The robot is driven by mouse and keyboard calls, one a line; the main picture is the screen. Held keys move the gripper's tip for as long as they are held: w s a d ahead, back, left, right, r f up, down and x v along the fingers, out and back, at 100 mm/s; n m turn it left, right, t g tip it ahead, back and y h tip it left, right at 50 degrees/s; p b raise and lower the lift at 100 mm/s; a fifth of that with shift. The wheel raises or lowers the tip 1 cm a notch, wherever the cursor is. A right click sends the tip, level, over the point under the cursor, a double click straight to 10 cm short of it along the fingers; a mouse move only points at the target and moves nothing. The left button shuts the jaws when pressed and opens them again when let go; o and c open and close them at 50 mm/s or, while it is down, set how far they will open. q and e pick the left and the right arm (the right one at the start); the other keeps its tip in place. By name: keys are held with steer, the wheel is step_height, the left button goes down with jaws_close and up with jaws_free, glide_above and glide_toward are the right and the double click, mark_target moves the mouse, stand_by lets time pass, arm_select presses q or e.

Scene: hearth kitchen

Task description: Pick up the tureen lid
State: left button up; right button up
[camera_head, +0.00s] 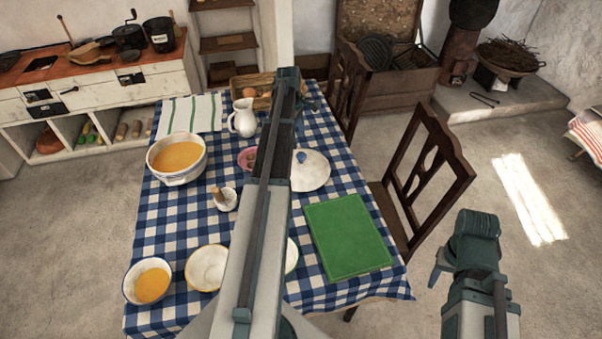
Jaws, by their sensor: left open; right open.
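The tureen lid (312,174) is a white disc with a blue knob (301,156). It lies on the checked tablecloth, just right of my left arm, which covers its left edge. The tureen (196,178), a white bowl with orange soup, stands open to the left. My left gripper (309,104) is at the far end of my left arm, beyond the lid and apart from it. It is small, partly hidden by the arm, open and holds nothing visible. My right gripper (437,272) is open off the table's right side, far from the lid.
A green board (347,237) lies in front of the lid. A white jug (243,118), an egg basket (247,83), a mortar (226,200), a soup bowl (150,283) and a plate (206,268) share the table (165,215). A chair (425,175) stands on the right.

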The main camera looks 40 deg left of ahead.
mark_target(301, 154)
arm_select(q)
steer(key=shift+w+d+f+b, duration=0.1)
steer(key=shift+d+f+b, duration=0.05)
steer(key=shift+f+b, duration=0.85)
steer(key=shift+w+d+f+b, duration=0.15)
steer(key=shift+f+b, duration=0.55)
steer(key=shift+f, duration=0.55)
steer(key=shift+s+f, duration=0.1)
steer(key=f+b, duration=0.5)
steer(key=shift+w+d, duration=0.2)
steer(key=shift+d, duration=0.05)
jaws_close()
